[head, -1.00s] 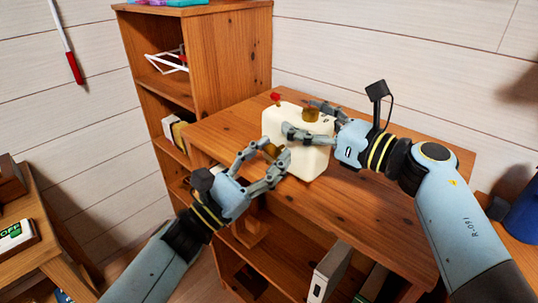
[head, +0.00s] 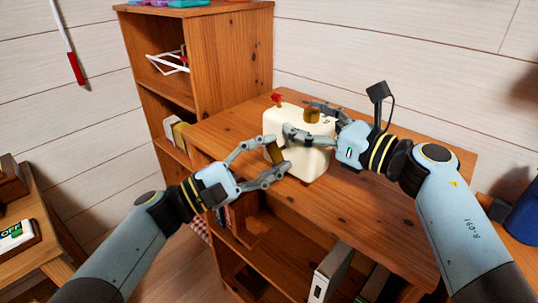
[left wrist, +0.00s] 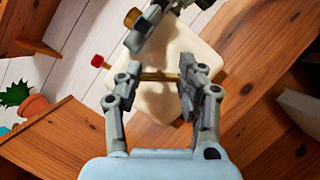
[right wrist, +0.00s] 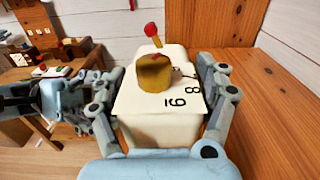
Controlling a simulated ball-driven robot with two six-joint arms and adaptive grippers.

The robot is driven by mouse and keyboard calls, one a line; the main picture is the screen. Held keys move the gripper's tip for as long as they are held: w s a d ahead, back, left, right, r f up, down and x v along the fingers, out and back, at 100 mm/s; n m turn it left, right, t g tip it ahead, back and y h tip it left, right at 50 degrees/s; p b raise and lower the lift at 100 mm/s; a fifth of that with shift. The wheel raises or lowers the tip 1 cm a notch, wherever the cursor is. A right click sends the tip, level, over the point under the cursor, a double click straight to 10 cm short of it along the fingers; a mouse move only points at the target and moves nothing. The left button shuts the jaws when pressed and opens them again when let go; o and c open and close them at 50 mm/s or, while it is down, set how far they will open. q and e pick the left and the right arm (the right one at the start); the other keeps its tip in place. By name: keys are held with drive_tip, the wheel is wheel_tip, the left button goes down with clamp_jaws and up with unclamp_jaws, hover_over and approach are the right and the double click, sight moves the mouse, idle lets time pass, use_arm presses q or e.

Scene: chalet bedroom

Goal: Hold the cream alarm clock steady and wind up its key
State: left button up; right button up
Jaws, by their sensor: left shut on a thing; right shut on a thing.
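The cream alarm clock (head: 312,158) stands on the wooden shelf unit's top. My right gripper (head: 300,119) is shut on its upper part, with fingers on two opposite sides in the right wrist view (right wrist: 162,95). Black numerals and a brass piece (right wrist: 154,73) show on the clock's upper face there, with a red-tipped stem (right wrist: 151,30) beyond. My left gripper (head: 277,154) is shut on the brass key (head: 274,152) at the clock's side. In the left wrist view the key (left wrist: 160,77) lies crosswise between its two fingers, in front of the cream body (left wrist: 205,50).
The shelf unit's top (head: 400,225) is clear to the right of the clock. A taller bookcase (head: 235,65) rises behind on the left. Binders (head: 330,272) stand on the shelf below. A blue object (head: 522,215) is at the right edge, and a side table (head: 45,250) at the left.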

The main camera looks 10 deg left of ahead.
idle(0.5)
use_arm(q)
drive_tip(key=o, duration=1.2)
drive_tip(key=shift+c, duration=0.2)
drive_tip(key=v, duration=1.2)
